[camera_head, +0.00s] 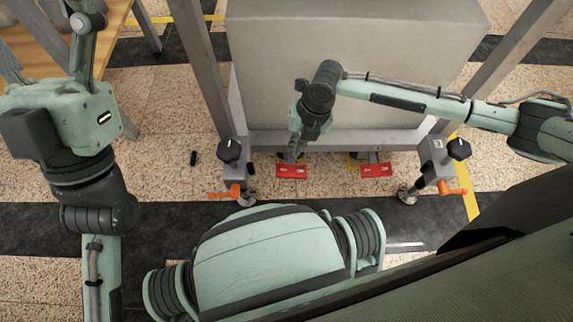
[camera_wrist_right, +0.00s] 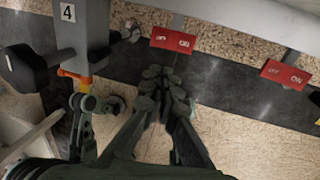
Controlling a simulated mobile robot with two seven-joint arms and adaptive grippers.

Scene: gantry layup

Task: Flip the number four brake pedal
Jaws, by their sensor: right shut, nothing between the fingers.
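Two red brake pedals with white lettering show low on the gantry: the left one (camera_head: 291,171) and the right one (camera_head: 376,169). In the right wrist view the left pedal (camera_wrist_right: 172,40) reads OFF and ON, and the right pedal (camera_wrist_right: 285,74) shows similar letters. A number 4 label (camera_wrist_right: 67,12) is on the leg left of the left pedal. My right gripper (camera_head: 293,157) is shut and empty, just above the left pedal in the head view. Its fingertips (camera_wrist_right: 166,73) appear just below that pedal in the wrist view; contact cannot be told. My left gripper is not in view.
The large grey gantry body (camera_head: 345,65) rises behind the pedals. Orange levers (camera_head: 235,191) and (camera_head: 452,188) and black knobs (camera_head: 230,150) flank them on the legs. A wooden table (camera_head: 120,15) stands at the upper left. Speckled floor (camera_head: 160,130) is open at left.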

